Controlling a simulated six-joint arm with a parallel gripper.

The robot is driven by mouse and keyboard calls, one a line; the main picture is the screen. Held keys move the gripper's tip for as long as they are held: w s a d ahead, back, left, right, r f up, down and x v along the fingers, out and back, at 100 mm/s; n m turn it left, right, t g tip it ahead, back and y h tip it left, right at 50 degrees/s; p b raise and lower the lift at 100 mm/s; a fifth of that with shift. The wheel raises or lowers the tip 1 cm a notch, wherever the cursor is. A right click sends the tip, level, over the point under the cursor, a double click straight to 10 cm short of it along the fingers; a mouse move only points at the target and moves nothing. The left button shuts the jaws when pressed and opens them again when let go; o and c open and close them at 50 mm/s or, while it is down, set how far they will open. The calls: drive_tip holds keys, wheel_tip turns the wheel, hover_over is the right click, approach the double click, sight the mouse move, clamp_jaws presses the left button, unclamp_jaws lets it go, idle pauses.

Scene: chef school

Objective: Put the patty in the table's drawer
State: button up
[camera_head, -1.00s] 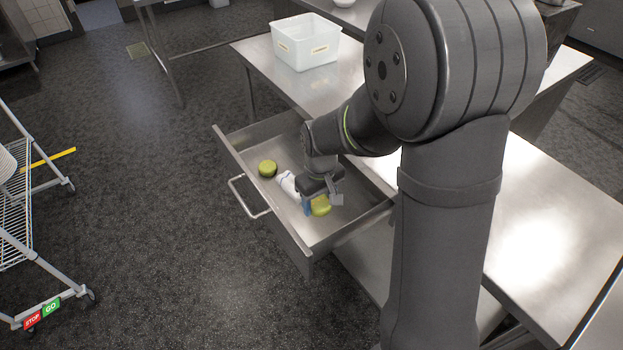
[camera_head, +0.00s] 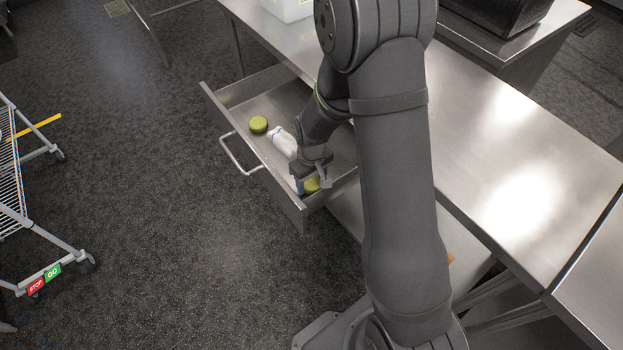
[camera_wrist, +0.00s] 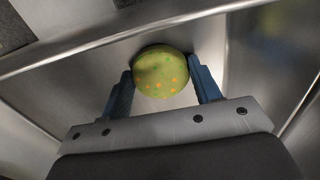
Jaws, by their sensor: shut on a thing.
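The patty is a round green disc with orange specks, seen close up in the wrist view (camera_wrist: 160,72). It also shows in the head view (camera_head: 312,185). My gripper (camera_head: 311,187) is shut on it, with one blue finger on each side. Gripper and patty are inside the table's open drawer (camera_head: 228,100), near its front right corner. I cannot tell whether the patty touches the drawer floor. The metal drawer is pulled out from under the steel table (camera_head: 500,150). My arm hides part of the drawer's right side.
A second green disc (camera_head: 258,124) lies in the drawer's left part. A white bottle-like item (camera_head: 283,141) lies between it and my gripper. A white bin (camera_head: 288,8) stands on the table's far end. A wire rack cart (camera_head: 20,190) stands on the floor at left.

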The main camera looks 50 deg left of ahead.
sight(312, 182)
drive_tip(key=o, duration=1)
drive_tip(key=shift+f, duration=0.1)
wheel_tip(312, 182, up, 12)
idle(0.4)
drive_tip(key=shift+f, duration=4.95)
